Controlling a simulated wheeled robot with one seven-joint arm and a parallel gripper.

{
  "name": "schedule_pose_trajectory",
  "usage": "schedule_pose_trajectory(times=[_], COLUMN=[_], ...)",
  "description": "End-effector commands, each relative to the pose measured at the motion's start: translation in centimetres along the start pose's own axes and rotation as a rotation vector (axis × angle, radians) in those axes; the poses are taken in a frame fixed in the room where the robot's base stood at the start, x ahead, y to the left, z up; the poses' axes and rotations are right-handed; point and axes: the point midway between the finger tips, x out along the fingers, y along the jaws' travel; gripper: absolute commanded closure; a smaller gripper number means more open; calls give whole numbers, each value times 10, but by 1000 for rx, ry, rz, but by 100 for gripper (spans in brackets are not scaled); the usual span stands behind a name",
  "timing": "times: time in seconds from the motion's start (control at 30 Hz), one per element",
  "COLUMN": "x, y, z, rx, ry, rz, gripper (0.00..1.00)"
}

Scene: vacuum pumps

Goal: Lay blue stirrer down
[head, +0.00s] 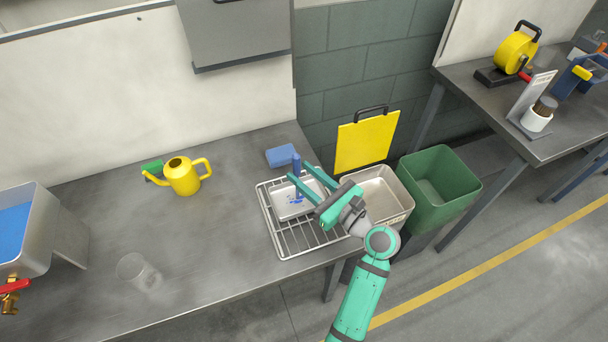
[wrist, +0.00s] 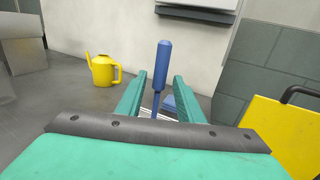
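The blue stirrer (head: 296,164) stands upright, handle up, over a small pale tray (head: 283,211) with blue marks on it. The tray rests on a wire rack (head: 289,240) near the table's right edge. My gripper (head: 299,172) reaches in from the lower right, with its green fingers spread on either side of the stirrer. In the wrist view, the stirrer's handle (wrist: 163,66) rises between the two fingers, with gaps visible on both sides. The stirrer's lower end is hidden there behind my gripper's body.
A blue block (head: 281,155) lies just behind the rack. A grey bin (head: 398,207) and green bin (head: 455,177) stand right. The table between glass and rack is clear.

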Motion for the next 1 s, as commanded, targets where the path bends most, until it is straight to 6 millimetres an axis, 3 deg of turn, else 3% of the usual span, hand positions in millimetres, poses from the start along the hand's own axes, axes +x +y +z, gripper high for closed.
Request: schedule_pose_trajectory(times=[0.27, 0.7, 1.0], x=[-10, -92, -119], y=[-1, -1, 0], z=[4, 4, 4], rx=[0, 1, 0], ry=[1, 0, 0], rz=[-2, -3, 0], gripper=[66, 66, 66])
